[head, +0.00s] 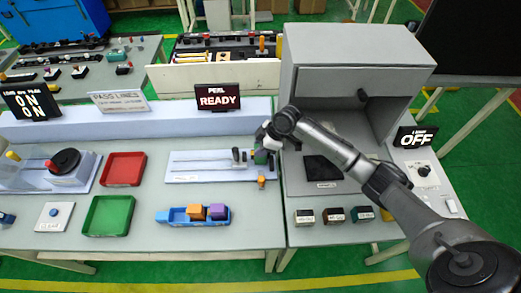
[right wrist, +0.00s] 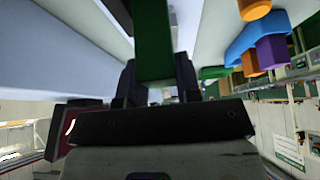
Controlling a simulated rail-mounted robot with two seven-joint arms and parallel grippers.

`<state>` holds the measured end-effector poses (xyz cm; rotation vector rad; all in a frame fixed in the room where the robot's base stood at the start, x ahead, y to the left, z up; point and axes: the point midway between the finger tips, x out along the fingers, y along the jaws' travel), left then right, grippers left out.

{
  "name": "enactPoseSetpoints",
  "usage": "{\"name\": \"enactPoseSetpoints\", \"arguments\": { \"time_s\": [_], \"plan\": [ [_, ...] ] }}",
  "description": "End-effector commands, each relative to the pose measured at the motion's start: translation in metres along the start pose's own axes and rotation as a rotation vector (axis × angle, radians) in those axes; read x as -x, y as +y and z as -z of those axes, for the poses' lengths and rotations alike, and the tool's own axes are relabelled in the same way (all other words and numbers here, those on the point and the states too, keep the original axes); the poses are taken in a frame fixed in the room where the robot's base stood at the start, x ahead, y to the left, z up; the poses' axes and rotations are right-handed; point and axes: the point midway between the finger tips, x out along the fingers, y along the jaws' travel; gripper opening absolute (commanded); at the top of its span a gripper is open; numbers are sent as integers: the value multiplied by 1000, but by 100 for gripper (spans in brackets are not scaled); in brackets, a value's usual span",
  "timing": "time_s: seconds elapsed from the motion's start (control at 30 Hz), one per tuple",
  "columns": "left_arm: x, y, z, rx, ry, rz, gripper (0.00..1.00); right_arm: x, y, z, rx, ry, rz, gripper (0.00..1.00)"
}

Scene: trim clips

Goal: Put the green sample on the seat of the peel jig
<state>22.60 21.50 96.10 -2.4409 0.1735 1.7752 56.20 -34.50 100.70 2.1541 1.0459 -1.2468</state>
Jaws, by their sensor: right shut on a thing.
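My right gripper (head: 263,142) is shut on the green sample (head: 260,157), at the right end of the peel jig (head: 205,168). In the right wrist view the green sample (right wrist: 153,38) stands out from between the fingers of the right gripper (right wrist: 155,85). The jig is a pale flat plate with dark upright parts (head: 239,157) near its right end, just left of the sample. The arm and gripper cover part of that end, and I cannot tell whether the sample touches the seat. My left gripper is not in view.
A blue tray (head: 172,216) with orange and purple blocks lies in front of the jig. An orange knob (head: 262,182) stands at the jig's front right. Red (head: 124,168) and green (head: 108,215) trays are at left. A grey cabinet (head: 350,62) stands close at right; a READY display (head: 218,99) is behind.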

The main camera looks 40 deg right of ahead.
Motion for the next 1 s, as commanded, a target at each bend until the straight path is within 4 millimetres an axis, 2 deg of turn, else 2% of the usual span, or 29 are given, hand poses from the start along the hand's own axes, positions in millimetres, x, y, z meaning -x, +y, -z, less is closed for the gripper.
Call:
{"name": "enactPoseSetpoints", "arguments": {
  "time_s": [0.13, 0.53, 0.57, 0.6, 0.8, 1.0],
  "plan": [
    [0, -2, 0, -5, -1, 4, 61, -15, 0, -8, -1, 1, 1, 8],
    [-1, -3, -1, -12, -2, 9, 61, -19, 0, -11, -1, 0, 0, 8],
    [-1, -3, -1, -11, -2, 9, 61, -18, 0, -11, -1, 0, 0, 34],
    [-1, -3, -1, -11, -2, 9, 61, -18, 0, -11, -1, 0, 0, 38],
    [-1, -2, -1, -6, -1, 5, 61, -18, 0, -10, -1, 0, 0, 57],
    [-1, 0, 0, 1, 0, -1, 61, -18, 0, -10, -1, 0, 0, 57]
  ]
}}
